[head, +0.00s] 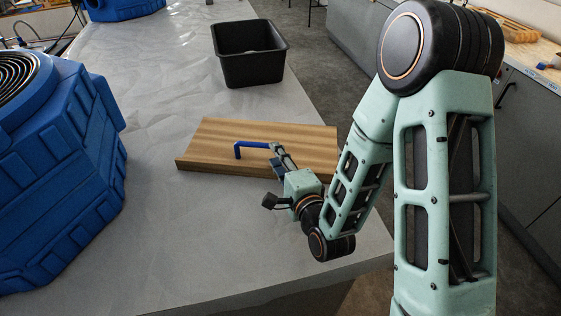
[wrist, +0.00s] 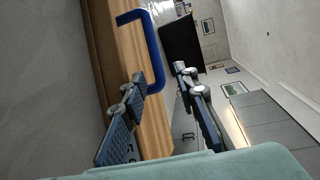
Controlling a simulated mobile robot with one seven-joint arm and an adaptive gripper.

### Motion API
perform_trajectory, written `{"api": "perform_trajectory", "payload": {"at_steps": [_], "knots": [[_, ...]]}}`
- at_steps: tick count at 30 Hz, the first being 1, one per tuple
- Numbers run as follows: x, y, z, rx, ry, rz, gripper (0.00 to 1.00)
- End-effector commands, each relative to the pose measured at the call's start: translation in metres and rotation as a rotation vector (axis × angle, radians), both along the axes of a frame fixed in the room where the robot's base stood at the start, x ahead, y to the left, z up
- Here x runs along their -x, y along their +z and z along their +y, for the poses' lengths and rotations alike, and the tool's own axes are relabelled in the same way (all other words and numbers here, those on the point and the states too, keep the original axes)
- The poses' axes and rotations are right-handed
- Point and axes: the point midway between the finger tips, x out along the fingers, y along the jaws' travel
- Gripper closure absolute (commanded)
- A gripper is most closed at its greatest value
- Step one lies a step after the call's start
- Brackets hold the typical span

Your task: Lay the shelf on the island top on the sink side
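The shelf is a wooden board (head: 215,140) with a blue bar handle (head: 252,144) on its upper face. It lies flat on the grey island top (head: 150,215), near the right edge. In the wrist view the board (wrist: 128,45) and its blue handle (wrist: 155,50) fill the left middle. My gripper (head: 278,155) is low over the board at the right end of the handle. In the wrist view its two fingers (wrist: 160,82) stand apart, with the near end of the handle between or just before them. Contact with the handle cannot be told.
A black open bin (head: 248,68) stands on the island behind the board. A large blue ribbed unit (head: 60,170) fills the left side. Grey cabinets (head: 345,35) stand across the aisle to the right. Bare island top lies left of and in front of the board.

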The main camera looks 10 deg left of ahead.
Motion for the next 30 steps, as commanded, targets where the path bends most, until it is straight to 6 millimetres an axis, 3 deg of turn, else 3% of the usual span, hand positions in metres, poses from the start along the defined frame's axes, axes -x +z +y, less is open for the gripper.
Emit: {"api": "perform_trajectory", "payload": {"at_steps": [1,9,30], "knots": [[0.001,0.008,0.0,0.0,0.001,0.004,0.72],[0.008,0.01,-0.005,-0.001,0.002,0.001,0.72],[0.022,0.007,-0.014,-0.001,0.001,-0.005,0.72]]}}
